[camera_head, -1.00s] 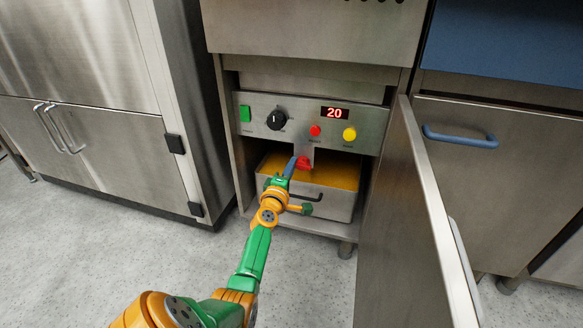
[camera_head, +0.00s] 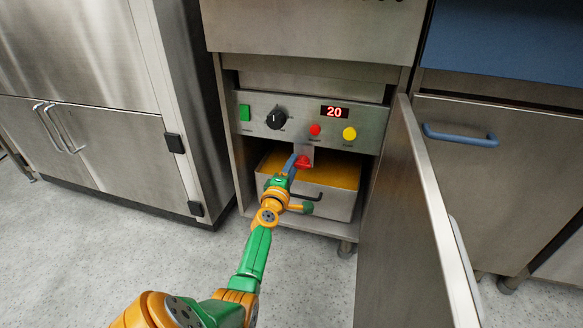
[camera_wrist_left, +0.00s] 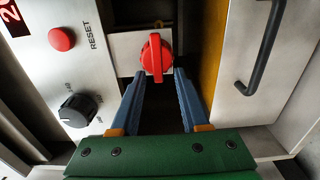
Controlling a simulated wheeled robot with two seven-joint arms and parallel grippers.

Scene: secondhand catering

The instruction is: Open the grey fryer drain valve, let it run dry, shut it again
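The fryer (camera_head: 262,118) is grey steel, and its cabinet door (camera_head: 432,205) stands open to the right. The drain valve handle (camera_head: 303,162) is red and sits below the control panel; it shows larger in the left wrist view (camera_wrist_left: 156,58). My left gripper (camera_wrist_left: 158,74) is open, its blue fingers pointing at the red handle. The fingertips are at the handle's near edge, one to each side; I cannot tell whether they touch it. Below is a steel pan (camera_head: 332,203) with a dark handle and a yellow-orange surface inside. No running stream is visible. My right gripper is out of view.
The panel has a green switch (camera_head: 245,113), a black dial (camera_head: 276,119), a display reading 20 (camera_head: 334,112), a red reset button (camera_head: 315,129) and a yellow button (camera_head: 349,133). A steel cabinet (camera_head: 90,150) stands left. The floor in front is clear.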

